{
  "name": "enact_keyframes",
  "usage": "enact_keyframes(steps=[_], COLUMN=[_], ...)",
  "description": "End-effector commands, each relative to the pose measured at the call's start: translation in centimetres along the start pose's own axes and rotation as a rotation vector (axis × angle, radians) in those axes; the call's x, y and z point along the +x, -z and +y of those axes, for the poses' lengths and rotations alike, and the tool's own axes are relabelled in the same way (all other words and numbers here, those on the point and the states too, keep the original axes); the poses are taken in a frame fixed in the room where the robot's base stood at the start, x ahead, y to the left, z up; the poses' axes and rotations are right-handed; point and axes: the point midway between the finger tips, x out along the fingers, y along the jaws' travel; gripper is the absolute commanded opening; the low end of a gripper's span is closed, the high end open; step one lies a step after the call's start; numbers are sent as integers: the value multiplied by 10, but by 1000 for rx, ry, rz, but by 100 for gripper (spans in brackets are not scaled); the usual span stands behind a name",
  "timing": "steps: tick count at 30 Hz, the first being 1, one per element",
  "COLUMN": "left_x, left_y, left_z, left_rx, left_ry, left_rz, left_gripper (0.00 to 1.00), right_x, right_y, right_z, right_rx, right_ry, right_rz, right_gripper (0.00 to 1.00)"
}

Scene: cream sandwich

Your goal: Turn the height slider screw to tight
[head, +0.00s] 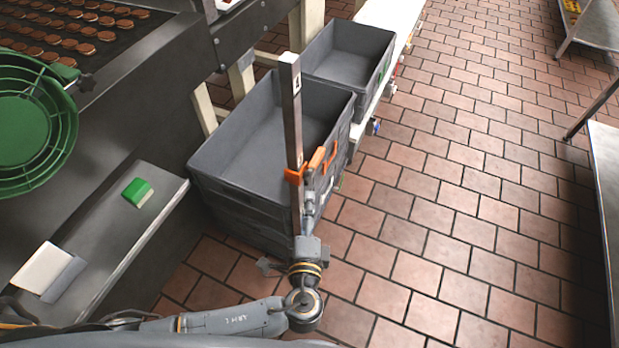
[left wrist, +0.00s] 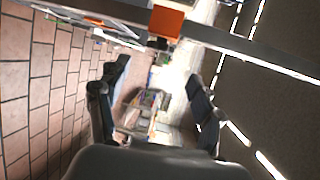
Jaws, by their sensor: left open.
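A tall grey metal post (head: 291,100) stands in front of the grey crates in the head view. An orange slider piece (head: 296,175) sits around the post, with an orange handle (head: 318,158) at its right. I cannot tell which part is the screw or whether it is tight. My left gripper (head: 307,246) is low by the post, below the orange piece in the picture. In the left wrist view, its two dark fingers (left wrist: 155,102) are apart with nothing held between them. An orange block (left wrist: 166,20) on the grey bar shows beyond them, near the top edge.
Stacked grey crates (head: 240,195) stand behind the post. A metal ledge (head: 110,245) at left holds a green-and-white block (head: 138,192). A green round rack (head: 30,125) is at far left. Open tiled floor (head: 450,200) lies to the right.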

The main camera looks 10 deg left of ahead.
Motion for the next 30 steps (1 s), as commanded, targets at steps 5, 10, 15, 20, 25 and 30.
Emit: enact_keyframes(steps=[5, 10, 15, 20, 25, 30], left_x=[41, 76, 98, 108, 110, 109], left_y=[0, 0, 0, 0, 0, 0], left_z=[-3, -2, -2, -1, 0, 0], left_rx=[3, 2, 1, 0, -1, -1], left_ry=[5, 4, 2, 1, 0, 1], left_rz=[-1, -2, 0, 1, 1, 1], left_gripper=[67, 67, 67, 67, 67, 57], right_x=[-6, -9, -11, -11, -11, -11], right_y=[0, 1, 1, 1, 1, 1], right_z=[0, 0, 0, 0, 0, 0], right_rx=[0, 0, 0, 0, 0, -1], right_ry=[0, 0, 0, 0, 0, 0], right_rz=[0, 0, 0, 0, 0, 0], right_gripper=[67, 67, 67, 67, 67, 67])
